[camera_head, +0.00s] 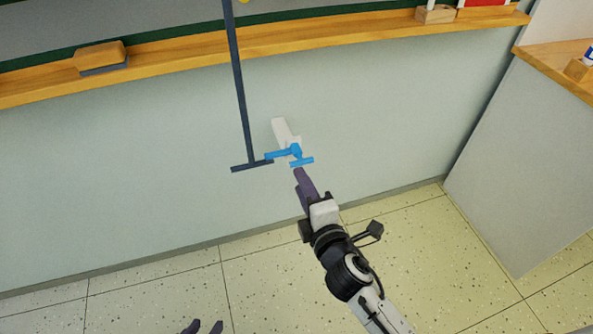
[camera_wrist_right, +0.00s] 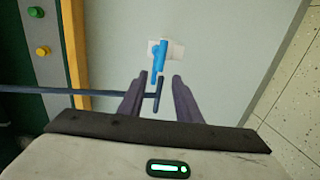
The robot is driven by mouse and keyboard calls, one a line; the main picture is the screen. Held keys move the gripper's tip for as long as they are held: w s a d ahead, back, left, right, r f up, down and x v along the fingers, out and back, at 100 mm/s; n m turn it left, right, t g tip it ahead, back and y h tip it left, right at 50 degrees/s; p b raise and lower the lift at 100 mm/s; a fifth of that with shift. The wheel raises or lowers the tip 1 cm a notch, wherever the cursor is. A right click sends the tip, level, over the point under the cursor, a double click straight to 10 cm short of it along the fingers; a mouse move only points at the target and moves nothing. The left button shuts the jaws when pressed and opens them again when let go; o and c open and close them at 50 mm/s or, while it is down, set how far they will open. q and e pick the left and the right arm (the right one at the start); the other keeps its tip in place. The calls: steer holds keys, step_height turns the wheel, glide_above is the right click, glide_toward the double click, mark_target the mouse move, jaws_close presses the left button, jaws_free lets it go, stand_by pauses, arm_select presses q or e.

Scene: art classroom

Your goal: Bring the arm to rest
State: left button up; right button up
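My right gripper (camera_head: 299,173) points up at the pale wall from the lower right. In the right wrist view its two fingers (camera_wrist_right: 157,85) are apart, with nothing seen clamped between them. Just past its tips is a blue piece (camera_head: 296,152) on a white block (camera_head: 281,128) on the wall; the blue piece also shows in the wrist view (camera_wrist_right: 159,60). A dark T-shaped bar (camera_head: 240,92) hangs down left of it, its foot close to the blue piece; I cannot tell if they touch.
A wooden ledge (camera_head: 180,63) under the board holds an eraser (camera_head: 101,57) and a small wooden block (camera_head: 435,14). A grey cabinet with a wooden top (camera_head: 555,57) stands at the right. The visible speckled floor (camera_head: 150,305) is clear.

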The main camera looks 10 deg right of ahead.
steer(key=shift+v, duration=0.85)
steer(key=s+d+f+m+g+h, duration=0.45)
steer(key=s+d+m, duration=0.35)
steer(key=d+m, duration=0.25)
steer(key=s+d+m+g+y, duration=0.25)
steer(key=s+m+g, duration=0.45)
steer(key=s, duration=1)
steer(key=w+a+f+t+y+p, duration=0.2)
steer(key=w+a+f+t+p, duration=0.1)
steer(key=a+f+t+p, duration=0.1)
steer(key=a+f+p, duration=0.1)
steer(key=a+f, duration=0.1)
steer(key=a, duration=0.1)
steer(key=shift+w+a+f+y, duration=0.2)
steer(key=shift+w+y, duration=0.1)
steer(key=shift+w, duration=0.1)
